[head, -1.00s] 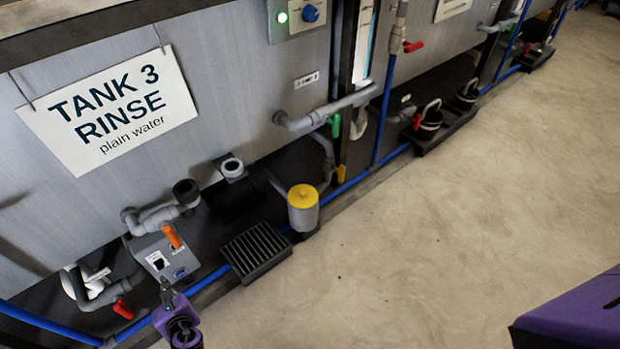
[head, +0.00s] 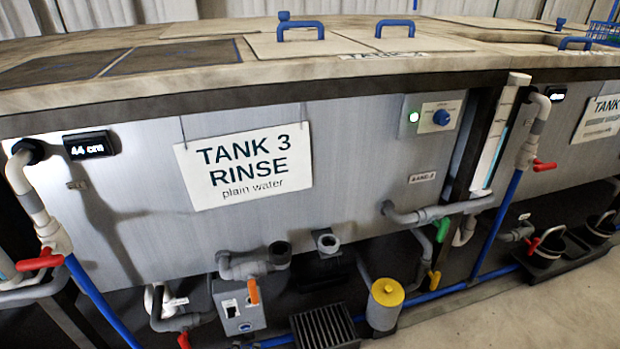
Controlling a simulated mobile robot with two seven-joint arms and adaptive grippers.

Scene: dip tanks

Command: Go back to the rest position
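Neither of my grippers shows in the head view now. The view faces the front of the tank with the sign "TANK 3 RINSE plain water" (head: 247,165). Below the sign is a grey box with an orange lever (head: 254,291), which stands upright. A yellow-capped canister (head: 386,303) stands to the right of a black floor grate (head: 325,328).
Red-handled valves (head: 40,260) sit at the left, and a green handle (head: 443,229) at the right. A display reading 44 cm (head: 88,145) is on the tank. Blue-handled lids (head: 300,30) lie on top. Black buckets (head: 550,246) stand at the right. Bare floor (head: 540,315) shows at lower right.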

